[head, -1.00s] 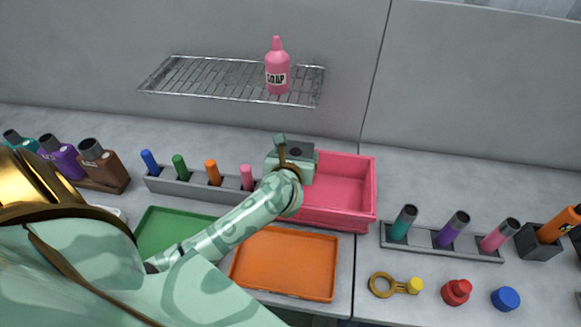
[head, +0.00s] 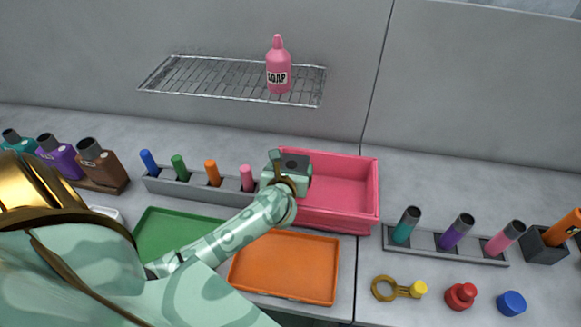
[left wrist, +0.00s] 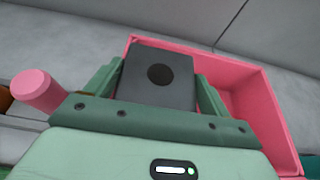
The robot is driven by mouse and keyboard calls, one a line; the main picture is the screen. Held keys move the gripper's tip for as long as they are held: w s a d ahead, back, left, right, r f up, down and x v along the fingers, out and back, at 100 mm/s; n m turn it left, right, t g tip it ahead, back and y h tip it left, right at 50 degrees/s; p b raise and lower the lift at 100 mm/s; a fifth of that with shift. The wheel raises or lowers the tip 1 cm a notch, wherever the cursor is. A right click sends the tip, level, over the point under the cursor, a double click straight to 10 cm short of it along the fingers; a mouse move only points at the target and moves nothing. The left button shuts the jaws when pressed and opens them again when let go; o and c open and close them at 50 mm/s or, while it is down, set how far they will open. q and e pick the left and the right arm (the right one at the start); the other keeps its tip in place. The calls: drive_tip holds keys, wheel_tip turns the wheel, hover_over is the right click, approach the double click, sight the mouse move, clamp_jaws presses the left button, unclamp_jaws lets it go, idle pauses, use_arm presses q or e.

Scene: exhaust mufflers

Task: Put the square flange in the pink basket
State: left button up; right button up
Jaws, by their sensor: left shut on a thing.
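The square flange (left wrist: 157,76) is a dark grey square block with a round dark hole in its face. My left gripper (left wrist: 158,80) is shut on it, with one finger on each side. In the head view the flange (head: 296,161) shows as a dark patch at my left gripper (head: 288,172). The gripper is at the left end of the pink basket (head: 328,218), hiding part of its left wall. The inside of the basket that shows is empty. The basket also shows in the left wrist view (left wrist: 262,105). My right gripper is not in view.
A grey rack (head: 205,187) with several coloured pegs stands left of the basket. An orange tray (head: 285,290) and a green tray (head: 165,225) lie in front. A wire shelf (head: 220,80) with a pink soap bottle (head: 278,70) is above.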

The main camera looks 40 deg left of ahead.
use_arm(q)
drive_tip(key=shift+f, duration=0.2)
drive_tip(key=o, duration=1.3)
drive_tip(key=shift+o, duration=0.2)
drive_tip(key=shift+r, duration=0.1)
drive_tip(key=shift+s+d+r+p, duration=0.15)
drive_tip(key=shift+s+r+p, duration=0.1)
drive_tip(key=shift+r, duration=0.1)
drive_tip(key=shift+s+d+r+p, duration=0.1)
drive_tip(key=shift+r+p, duration=0.15)
drive_tip(key=shift+r, duration=0.1)
drive_tip(key=v, duration=1.1)
drive_tip(key=shift+p, duration=0.4)
